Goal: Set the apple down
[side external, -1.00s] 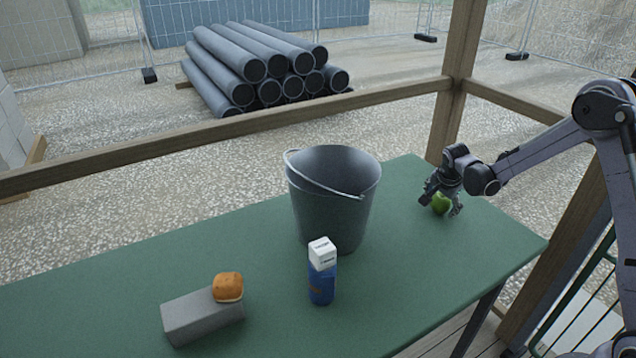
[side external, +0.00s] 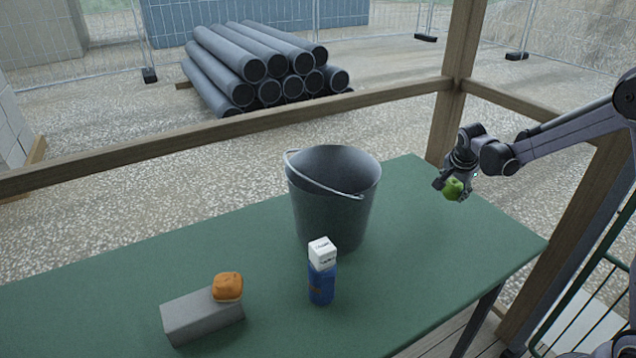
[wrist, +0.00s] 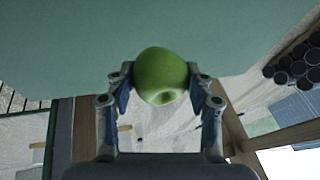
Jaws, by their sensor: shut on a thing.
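A green apple (side external: 453,189) is held between the fingers of my gripper (side external: 456,190) above the right end of the green table. In the wrist view the apple (wrist: 160,76) sits between the two fingertips of my gripper (wrist: 160,84), one on each side. My gripper is shut on it. A gap to the table top seems to show beneath the apple in the side view.
A grey bucket (side external: 335,205) with a wire handle stands on the green table (side external: 420,270), left of my gripper. The table's right end is clear.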

